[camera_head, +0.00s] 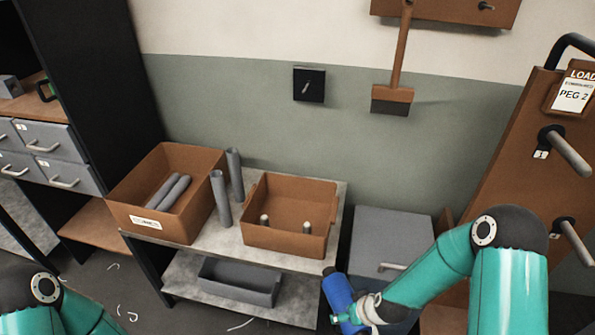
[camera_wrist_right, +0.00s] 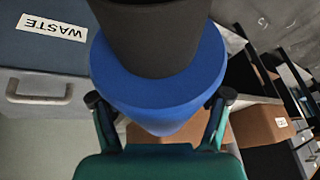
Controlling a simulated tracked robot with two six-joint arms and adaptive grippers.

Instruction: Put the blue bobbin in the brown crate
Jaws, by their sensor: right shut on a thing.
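The blue bobbin (camera_head: 337,291) is held in my right gripper (camera_head: 362,312), low in front of the table's right end. In the right wrist view the bobbin (camera_wrist_right: 158,92) has a blue body and a dark end, with the gripper's two fingers shut on its sides. A brown crate (camera_head: 282,243) with small upright pegs inside stands on the table's right half, up and left of the bobbin. Another brown box (camera_head: 165,227), with a label and grey tubes inside, stands on the left half. My left gripper is out of view.
Two grey tubes (camera_head: 220,200) stand upright between the brown containers. A grey tray (camera_head: 238,285) sits on the table's lower shelf. A grey cabinet (camera_head: 385,240) stands right of the table, close to my right arm. A brown board with pegs (camera_head: 500,150) leans at the right.

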